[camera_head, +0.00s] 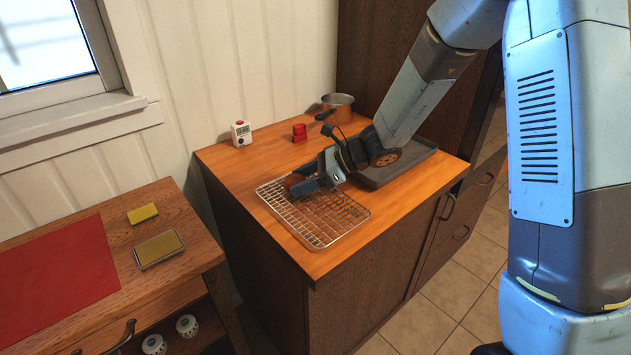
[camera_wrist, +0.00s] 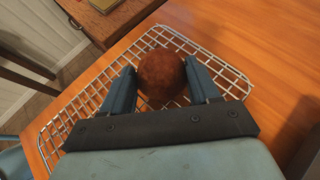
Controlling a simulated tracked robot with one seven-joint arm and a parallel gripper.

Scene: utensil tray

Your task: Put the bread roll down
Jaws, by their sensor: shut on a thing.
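The bread roll (camera_wrist: 162,75) is round and brown. In the wrist view it sits between the two fingers of my gripper (camera_wrist: 165,82), which are shut on it. Below the roll is the wire cooling rack (camera_wrist: 232,80); whether the roll touches the wires cannot be told. In the head view my gripper (camera_head: 305,184) is low over the back left part of the rack (camera_head: 325,228). There the roll (camera_head: 292,180) is mostly hidden by the fingers.
A dark tray (camera_head: 405,168) lies right of the rack, partly behind my arm. A white timer (camera_head: 241,133), a red item (camera_head: 299,132) and a pot (camera_head: 338,106) stand at the back. A lower table (camera_head: 180,215) with a red mat (camera_head: 60,275) is at left. The rack's front part is empty.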

